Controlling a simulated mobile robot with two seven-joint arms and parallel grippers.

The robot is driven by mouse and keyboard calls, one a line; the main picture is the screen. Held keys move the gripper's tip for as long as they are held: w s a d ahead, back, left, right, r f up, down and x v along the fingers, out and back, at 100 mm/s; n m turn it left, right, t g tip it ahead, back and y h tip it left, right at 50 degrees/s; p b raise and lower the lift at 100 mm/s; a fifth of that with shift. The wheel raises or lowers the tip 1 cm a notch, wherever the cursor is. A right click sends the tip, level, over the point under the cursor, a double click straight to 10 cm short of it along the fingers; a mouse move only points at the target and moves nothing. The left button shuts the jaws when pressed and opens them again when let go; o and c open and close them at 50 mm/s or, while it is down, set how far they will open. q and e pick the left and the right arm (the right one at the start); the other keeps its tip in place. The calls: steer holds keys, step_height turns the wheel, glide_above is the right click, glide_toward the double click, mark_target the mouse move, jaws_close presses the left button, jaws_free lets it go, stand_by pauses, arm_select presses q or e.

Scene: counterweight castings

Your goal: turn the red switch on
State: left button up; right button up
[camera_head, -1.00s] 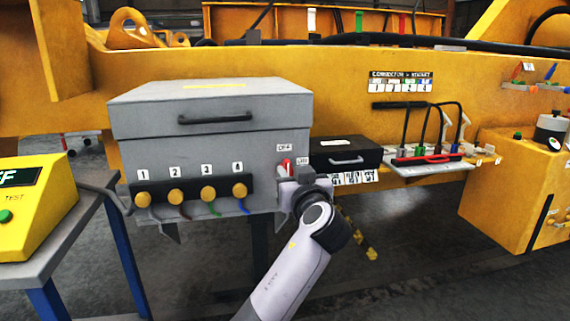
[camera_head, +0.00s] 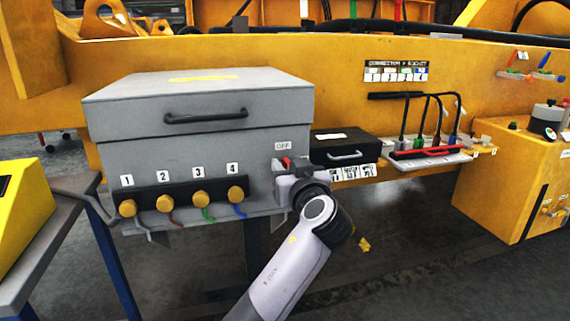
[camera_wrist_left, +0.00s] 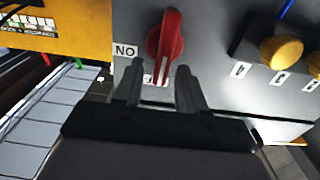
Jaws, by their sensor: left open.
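The red switch (camera_head: 286,162) is on the front right of the grey box, just under an OFF label (camera_head: 283,146). In the left wrist view the red switch (camera_wrist_left: 166,42) is a red knob with a long handle, beside a label reading ON upside down. A second label under the handle's tip is partly hidden. My left gripper (camera_head: 292,178) is at the switch and hides its lower part in the head view. In the wrist view its open fingers (camera_wrist_left: 160,84) point at the switch, one either side of the handle's tip line. I cannot tell whether they touch it.
The grey box (camera_head: 200,105) has several yellow knobs in a row left of the switch. A black case (camera_head: 345,147) and a white tray with cables (camera_head: 432,162) are to the right. A yellow tester (camera_head: 22,205) stands on a table at the left.

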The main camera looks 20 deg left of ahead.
arm_select(q)
jaws_close()
arm_select(e)
steer(key=shift+d+f, duration=0.1)
arm_select(q)
steer(key=shift+f, duration=0.15)
